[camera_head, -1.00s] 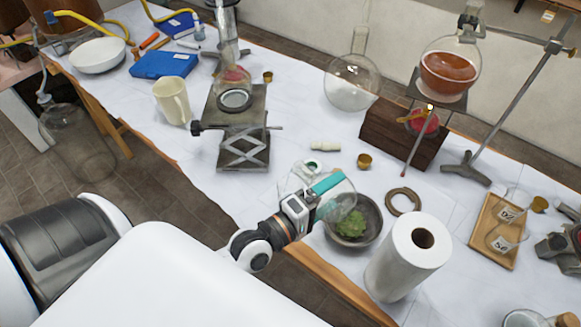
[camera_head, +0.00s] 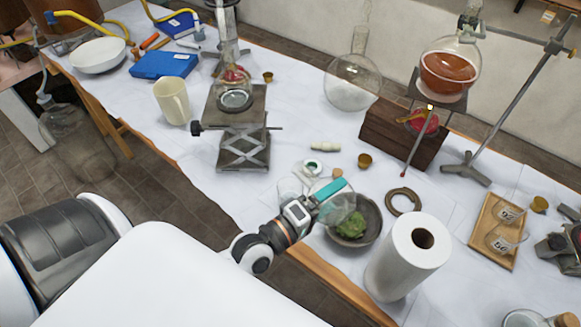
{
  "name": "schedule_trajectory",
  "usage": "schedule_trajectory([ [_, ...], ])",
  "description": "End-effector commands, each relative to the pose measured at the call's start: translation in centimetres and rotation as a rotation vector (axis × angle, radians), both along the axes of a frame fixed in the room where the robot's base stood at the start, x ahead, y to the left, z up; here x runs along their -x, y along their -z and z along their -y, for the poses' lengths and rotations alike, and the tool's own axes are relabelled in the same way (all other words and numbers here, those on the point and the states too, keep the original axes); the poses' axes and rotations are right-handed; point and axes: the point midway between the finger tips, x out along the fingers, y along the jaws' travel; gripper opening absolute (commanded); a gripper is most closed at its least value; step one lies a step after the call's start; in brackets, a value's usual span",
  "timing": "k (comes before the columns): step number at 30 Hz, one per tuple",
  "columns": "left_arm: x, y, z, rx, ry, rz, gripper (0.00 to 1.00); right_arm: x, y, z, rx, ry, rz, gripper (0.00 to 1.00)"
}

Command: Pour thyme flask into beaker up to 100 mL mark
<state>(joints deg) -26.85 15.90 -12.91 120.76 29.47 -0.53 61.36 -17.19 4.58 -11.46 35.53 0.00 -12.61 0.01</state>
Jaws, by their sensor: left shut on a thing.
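My left gripper (camera_head: 330,197), with teal fingers, is shut on a clear glass vessel (camera_head: 341,208). I cannot read a label or a 100 mL mark on either glass. My right gripper is not in view.
A paper towel roll (camera_head: 390,270) stands right of the bowl, with a ring (camera_head: 403,201) behind it. A small cork (camera_head: 337,173) and a white-rimmed round item (camera_head: 312,167) lie behind the gripper. A wooden tray (camera_head: 488,236) with labelled glassware is at right.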

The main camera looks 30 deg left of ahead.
Motion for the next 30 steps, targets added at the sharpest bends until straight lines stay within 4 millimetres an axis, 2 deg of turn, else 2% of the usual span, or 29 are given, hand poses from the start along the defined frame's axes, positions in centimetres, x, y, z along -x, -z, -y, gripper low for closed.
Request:
schedule_trajectory([
  [17,0.2,3.2,0.5,-0.329,0.001,0.118,0.61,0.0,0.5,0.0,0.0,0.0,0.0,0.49],
  [30,-0.1,5.7,-0.1,-0.68,0.0,0.24,0.61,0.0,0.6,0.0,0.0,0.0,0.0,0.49],
])
